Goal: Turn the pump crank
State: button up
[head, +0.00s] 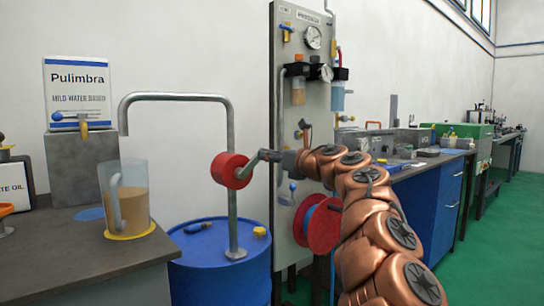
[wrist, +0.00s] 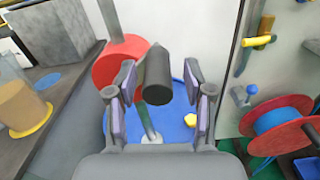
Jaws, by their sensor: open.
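The red pump body (head: 231,170) sits on a grey upright pipe (head: 232,215) that rises from a blue drum (head: 215,265). Its grey crank (head: 251,165) reaches right and up from the pump towards my gripper (head: 287,160). In the wrist view the red pump (wrist: 117,66) is behind the dark crank handle (wrist: 157,78). My gripper (wrist: 160,84) is open, with one finger on each side of the handle. A gap shows on both sides, so the fingers do not look closed on it. In the head view the handle is mostly hidden by my gripper.
A jug of brown liquid (head: 126,200) stands on the left bench (head: 90,265) beneath the pump's spout. A grey panel (head: 283,100) with gauges and a red hose reel (head: 318,224) stands close behind my arm. A yellow bung (head: 260,232) is on the drum top.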

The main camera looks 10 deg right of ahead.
jog(key=v, duration=1.1)
jog(key=shift+s, duration=0.2)
jog(key=shift+d, duration=0.1)
dwell(1.8)
